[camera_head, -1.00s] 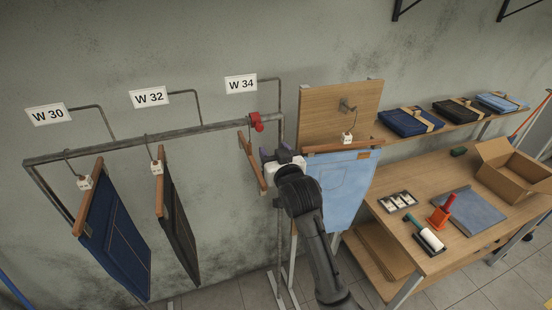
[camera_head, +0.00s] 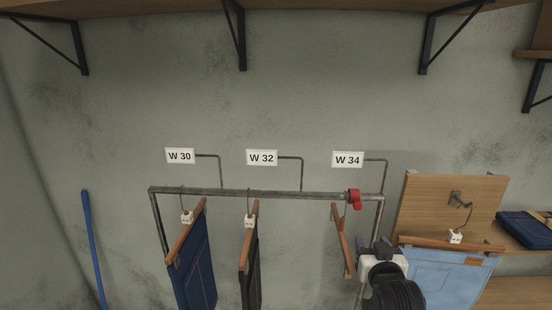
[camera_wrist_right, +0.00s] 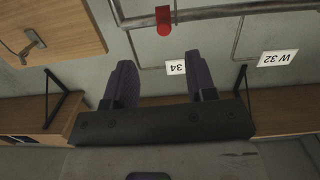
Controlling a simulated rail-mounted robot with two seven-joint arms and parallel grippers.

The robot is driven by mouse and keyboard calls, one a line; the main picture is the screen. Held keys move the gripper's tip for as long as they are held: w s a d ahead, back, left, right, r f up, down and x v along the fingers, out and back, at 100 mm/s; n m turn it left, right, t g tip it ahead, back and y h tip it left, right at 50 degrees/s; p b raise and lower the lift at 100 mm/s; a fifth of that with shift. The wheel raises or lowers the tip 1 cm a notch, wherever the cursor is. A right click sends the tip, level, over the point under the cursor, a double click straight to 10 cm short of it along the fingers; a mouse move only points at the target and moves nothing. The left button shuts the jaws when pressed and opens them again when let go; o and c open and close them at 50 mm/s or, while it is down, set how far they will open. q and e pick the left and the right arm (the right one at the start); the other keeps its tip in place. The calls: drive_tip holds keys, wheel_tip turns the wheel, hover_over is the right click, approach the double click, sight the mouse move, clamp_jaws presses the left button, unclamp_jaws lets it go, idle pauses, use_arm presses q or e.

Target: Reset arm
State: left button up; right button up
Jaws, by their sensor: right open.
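My right gripper (camera_head: 376,247) is in front of the right end of the clothes rail, between an empty wooden hanger (camera_head: 342,241) and the wooden board (camera_head: 452,207). In the right wrist view its two dark fingers (camera_wrist_right: 160,85) are apart with nothing between them. The rail (camera_head: 280,193) carries dark blue jeans (camera_head: 195,262) under W 30 and black jeans (camera_head: 250,275) under W 32. The empty hanger hangs near the W 34 sign (camera_head: 348,159). Light blue jeans (camera_head: 447,272) hang from a hanger on the board. My left gripper is not in view.
A red clamp (camera_head: 354,198) sits on the rail near its right end, and it also shows in the right wrist view (camera_wrist_right: 163,19). A shelf on brackets (camera_head: 240,35) runs along the top. Folded blue jeans (camera_head: 524,229) lie at the right. The wall's middle is clear.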

drive_tip(key=s+a+r+n+g+y, duration=0.1)
drive_tip(key=s+a+r+g, duration=0.1)
drive_tip(key=s, duration=0.4)
drive_tip(key=s+a+f+g+p, duration=0.1)
drive_tip(key=s+f+g+p, duration=0.1)
drive_tip(key=s+f, duration=0.7)
drive_tip(key=s+f+n+g+y+p, duration=0.1)
drive_tip(key=s+f+g+p, duration=0.2)
drive_tip(key=s+f, duration=0.6)
drive_tip(key=s+a+f+n+g+p, duration=0.1)
drive_tip(key=s+f+g, duration=0.5)
drive_tip(key=s, duration=1.4)
wheel_tip(320, 180, down, 3)
drive_tip(key=shift+s+a+r+y+p, duration=0.1)
drive_tip(key=shift+s+a+y+p, duration=0.25)
drive_tip(key=shift+p, duration=0.4)
